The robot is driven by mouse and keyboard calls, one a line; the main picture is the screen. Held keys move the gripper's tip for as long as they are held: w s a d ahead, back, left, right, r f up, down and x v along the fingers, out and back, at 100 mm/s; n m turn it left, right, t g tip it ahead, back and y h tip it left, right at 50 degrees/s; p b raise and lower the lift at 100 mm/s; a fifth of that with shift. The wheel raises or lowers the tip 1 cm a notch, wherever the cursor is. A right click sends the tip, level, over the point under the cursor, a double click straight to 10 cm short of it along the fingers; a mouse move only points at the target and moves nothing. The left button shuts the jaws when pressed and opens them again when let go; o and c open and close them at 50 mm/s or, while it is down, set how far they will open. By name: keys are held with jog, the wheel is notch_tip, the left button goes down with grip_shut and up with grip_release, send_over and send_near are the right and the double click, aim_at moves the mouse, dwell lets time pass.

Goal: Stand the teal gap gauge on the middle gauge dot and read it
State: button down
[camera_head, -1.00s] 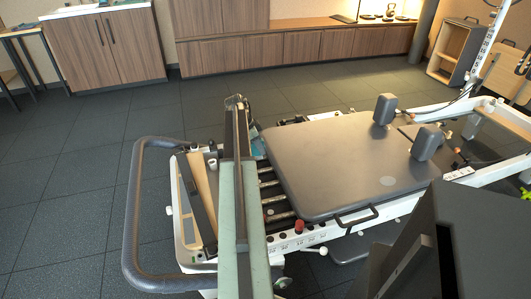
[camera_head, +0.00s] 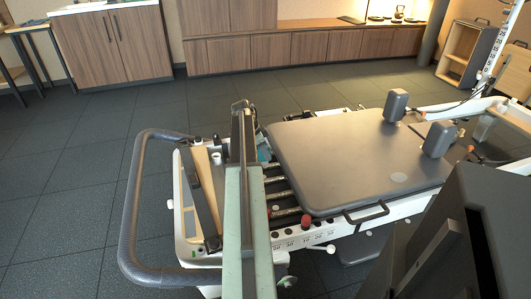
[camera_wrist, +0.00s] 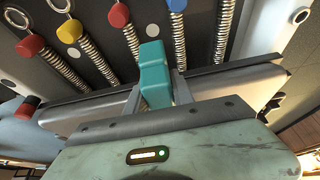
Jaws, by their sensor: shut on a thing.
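The teal gap gauge (camera_wrist: 153,72) is a blocky teal piece in the middle of the wrist view. My gripper (camera_wrist: 156,92) is shut on it, one grey finger on each side, and the gauge's stepped end points away toward the springs. In the head view my arm reaches over the spring end of the reformer; a small teal patch (camera_head: 264,149) shows beside it, perhaps the gauge.
Several springs (camera_wrist: 177,55) with red, yellow and blue ends lie close beyond the gauge. The grey carriage (camera_head: 350,165) with shoulder blocks is to the right. The curved foot bar (camera_head: 133,215) is at left. Open floor (camera_head: 70,180) lies further left.

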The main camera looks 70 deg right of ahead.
aim_at(259, 154)
notch_tip(259, 154, down, 7)
jog(key=b, duration=0.6)
jog(key=shift+f, duration=0.15)
jog(key=shift+f+b, duration=0.45)
jog(key=shift+b, duration=0.1)
jog(key=c, duration=1)
grip_release()
jog(key=shift+r, duration=0.1)
jog(key=p+v, duration=0.7)
jog(key=v, duration=0.1)
jog(key=shift+p, duration=0.35)
